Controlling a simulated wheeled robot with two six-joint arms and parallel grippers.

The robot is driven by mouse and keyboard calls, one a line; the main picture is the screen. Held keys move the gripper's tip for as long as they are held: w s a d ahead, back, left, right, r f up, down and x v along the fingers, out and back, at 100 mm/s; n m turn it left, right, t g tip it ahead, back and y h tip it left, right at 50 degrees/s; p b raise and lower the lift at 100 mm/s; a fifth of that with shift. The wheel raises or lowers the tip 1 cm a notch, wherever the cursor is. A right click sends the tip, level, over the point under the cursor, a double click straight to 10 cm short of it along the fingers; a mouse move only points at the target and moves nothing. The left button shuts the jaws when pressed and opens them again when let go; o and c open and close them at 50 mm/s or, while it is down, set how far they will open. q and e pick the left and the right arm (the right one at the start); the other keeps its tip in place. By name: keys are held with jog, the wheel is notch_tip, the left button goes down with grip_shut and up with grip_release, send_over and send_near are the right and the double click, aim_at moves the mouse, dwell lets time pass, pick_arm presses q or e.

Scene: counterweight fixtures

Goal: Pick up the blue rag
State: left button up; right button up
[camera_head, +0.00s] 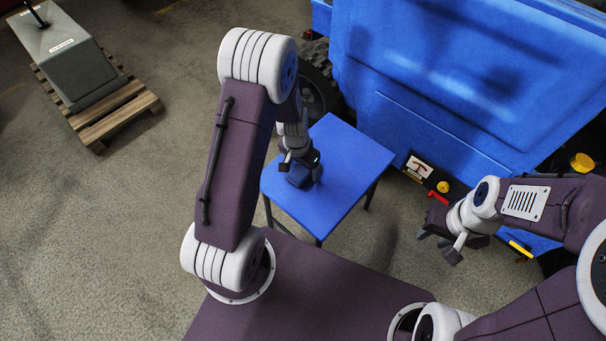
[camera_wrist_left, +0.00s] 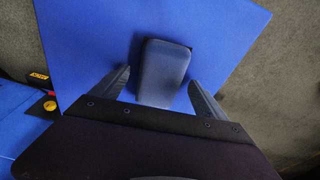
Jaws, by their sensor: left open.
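The blue rag (camera_wrist_left: 162,70) looks like a folded, dark blue-grey pad lying on the blue table (camera_wrist_left: 90,60). In the left wrist view it lies between the two spread fingers of my left gripper (camera_wrist_left: 158,77), with a gap visible on each side near the tips. In the head view the rag (camera_head: 298,179) is partly hidden under my left gripper (camera_head: 301,164), which points down over the blue table (camera_head: 345,160). My right gripper (camera_head: 438,245) is empty, its fingers apart, off to the right of the table.
A large blue container (camera_head: 460,80) stands right behind the table, with a black tyre (camera_head: 318,88) beside it. A grey block (camera_head: 65,55) sits on a wooden pallet (camera_head: 120,112) at the far left. The floor left of the table is clear.

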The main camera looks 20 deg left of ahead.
pick_arm(q)
jog(key=c, duration=1.5)
jog(key=shift+o, duration=0.2)
jog(key=r+p, duration=0.4)
jog(key=r, duration=0.1)
jog(key=shift+w+d+r, duration=0.1)
jog(key=shift+w+d, duration=0.1)
jog(key=w+d+r+p, duration=0.4)
jog(key=w+d+r, duration=0.1)
jog(key=w+d, duration=0.2)
jog(key=shift+w+d+r, duration=0.35)
jog(key=shift+w+d, duration=0.05)
jog(key=shift+w, duration=0.05)
